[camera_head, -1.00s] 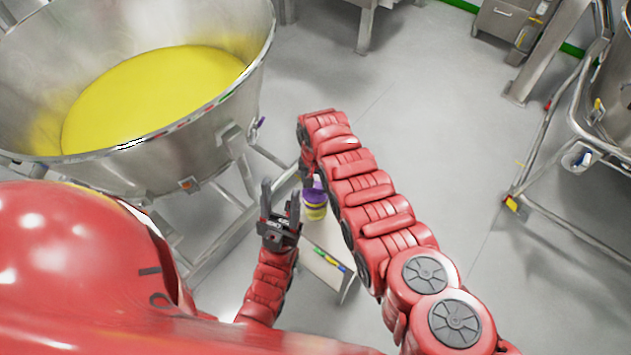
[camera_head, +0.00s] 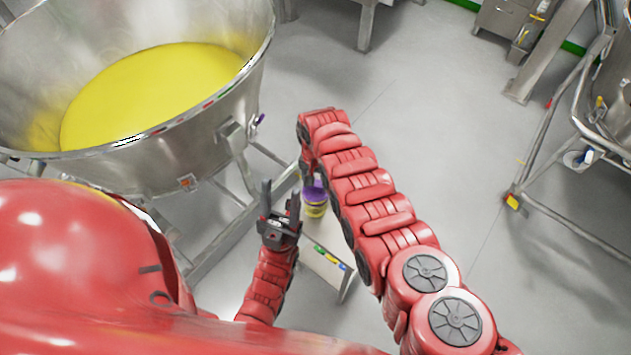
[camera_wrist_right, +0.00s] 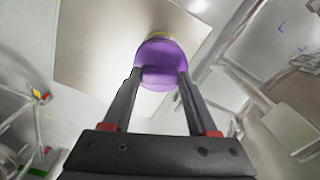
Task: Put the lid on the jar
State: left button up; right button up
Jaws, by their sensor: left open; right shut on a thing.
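The purple lid (camera_wrist_right: 160,62) is between the fingertips of my right gripper (camera_wrist_right: 160,77), which is shut on it. The jar (camera_head: 316,210) is yellow with a purple band and stands upright on a small pale table (camera_head: 322,272). A yellow bit of the jar (camera_wrist_right: 155,36) shows just past the lid in the right wrist view. In the head view the lid (camera_head: 314,191) is right at the jar's top; I cannot tell whether they touch. My left gripper (camera_head: 280,190) is open and empty, left of the jar. My right arm hides most of the right gripper there.
A large steel vessel (camera_head: 190,150) with yellow contents stands on a frame at the left, close to my left gripper. A wheeled steel frame (camera_head: 535,150) stands at the right. Coloured marks (camera_head: 329,257) lie along the small table's near edge.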

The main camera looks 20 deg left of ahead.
jog(key=shift+f+b, duration=0.5)
jog(key=shift+f, duration=0.05)
jog(key=o, duration=1.4)
jog(key=shift+r, duration=0.15)
notch_tip(320, 180, up, 2)
jog(key=shift+w+r+p, duration=0.1)
jog(key=shift+r+p, duration=0.15)
jog(key=shift+p, duration=0.65)
notch_tip(320, 180, up, 9)
jog(key=b, duration=0.3)
notch_tip(320, 180, up, 6)
jog(key=p, duration=0.5)
send_over(316, 185)
jog(key=shift+f, duration=0.15)
jog(key=shift+f, duration=0.1)
